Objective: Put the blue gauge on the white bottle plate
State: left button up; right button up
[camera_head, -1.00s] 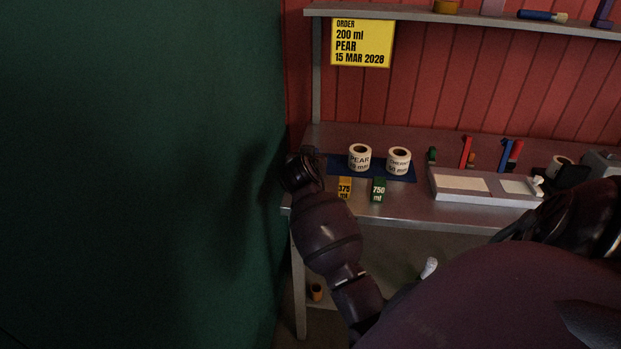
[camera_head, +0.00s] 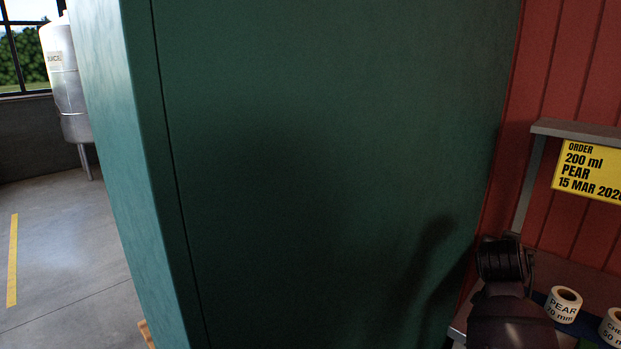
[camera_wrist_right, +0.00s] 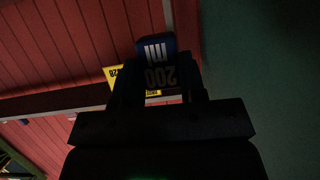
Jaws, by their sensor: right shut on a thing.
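The blue gauge (camera_wrist_right: 155,46) is in the right wrist view, with "200 ml" on it in pale print, upside down to that camera. My right gripper (camera_wrist_right: 160,78) is shut on it, with a dark finger on each side. The gauge is held clear, with red wall boards behind it. The white bottle plate cannot be made out in either current view. A dark part of my own arm stands at the lower right of the head view. My left gripper cannot be made out.
A large green panel (camera_head: 330,150) fills the middle of the head view, close to my arm. At right are a yellow order sign (camera_head: 590,172), a shelf (camera_head: 575,130) and label rolls (camera_head: 564,304). Open floor (camera_head: 60,250) and a steel tank (camera_head: 66,85) lie left.

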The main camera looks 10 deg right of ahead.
jog(key=s+a+f+n+t+y, duration=0.1)
jog(key=s+a+f+n+y, duration=0.2)
jog(key=a, duration=0.6)
jog(key=s+a+f+n+t+y, duration=0.2)
jog(key=s+a+f+n+y, duration=0.1)
jog(key=a, duration=0.6)
jog(key=s+a+f+n+t+y, duration=0.1)
jog(key=s+a+f+n+y, duration=0.1)
jog(key=a, duration=0.7)
jog(key=shift+s+f+n+y, duration=0.4)
jog(key=shift+s+n+y, duration=0.4)
jog(key=shift+s+y, duration=0.35)
